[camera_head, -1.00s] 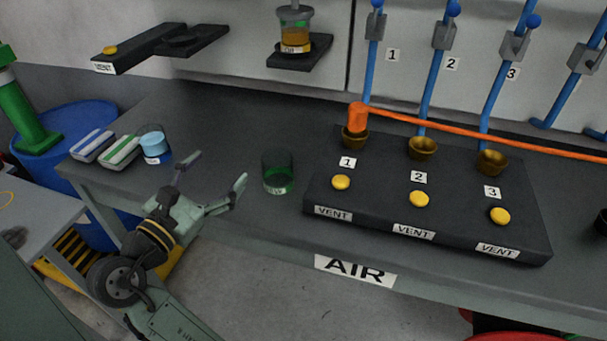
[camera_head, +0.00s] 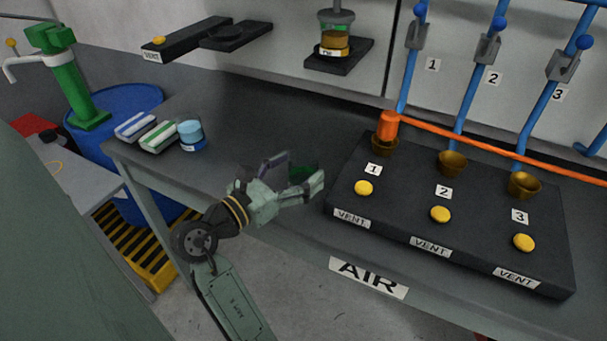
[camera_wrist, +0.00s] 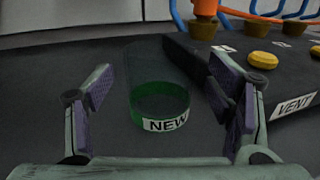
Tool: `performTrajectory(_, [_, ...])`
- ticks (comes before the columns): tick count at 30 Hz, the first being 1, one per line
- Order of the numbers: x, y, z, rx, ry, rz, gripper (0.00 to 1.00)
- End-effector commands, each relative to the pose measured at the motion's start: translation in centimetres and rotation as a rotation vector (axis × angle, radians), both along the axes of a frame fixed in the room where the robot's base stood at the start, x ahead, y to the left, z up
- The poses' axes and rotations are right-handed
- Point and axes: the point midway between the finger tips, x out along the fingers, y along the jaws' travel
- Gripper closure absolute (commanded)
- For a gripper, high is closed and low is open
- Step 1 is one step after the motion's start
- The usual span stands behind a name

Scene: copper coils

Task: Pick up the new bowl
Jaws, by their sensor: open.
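The new bowl (camera_wrist: 160,103) is a clear glass container with a green band and a white label reading NEW. In the wrist view it stands upright on the dark bench, centred ahead of and between my open fingers. My gripper (camera_wrist: 165,108) is open, its purple-lined pads one on each side, and it holds nothing. In the head view my gripper (camera_head: 300,172) is over the front of the bench, left of the black vent block. There the bowl (camera_head: 302,172) is mostly hidden behind my gripper, with only a bit of dark green showing.
The black block (camera_head: 460,215) with yellow buttons, brass cups and an orange piece on cup 1 stands close on the right. A blue-topped jar (camera_head: 192,135) and striped packs (camera_head: 158,136) sit at the bench's left end. A wall shelf (camera_head: 340,60) holds an amber jar.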

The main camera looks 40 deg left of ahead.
Motion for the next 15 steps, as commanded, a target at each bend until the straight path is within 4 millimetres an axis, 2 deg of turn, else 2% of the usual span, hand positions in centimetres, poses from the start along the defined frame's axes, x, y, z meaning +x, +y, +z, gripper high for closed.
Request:
performTrajectory(3, [1.7,-0.2,0.1,0.000,0.000,-0.002,0.26])
performTrajectory(6, [2.3,-0.2,0.0,0.001,0.001,0.000,0.26])
performTrajectory(13, [2.3,-0.2,0.0,0.002,0.000,0.001,0.26])
performTrajectory(15, [2.3,-0.2,0.0,0.002,0.000,0.001,0.31])
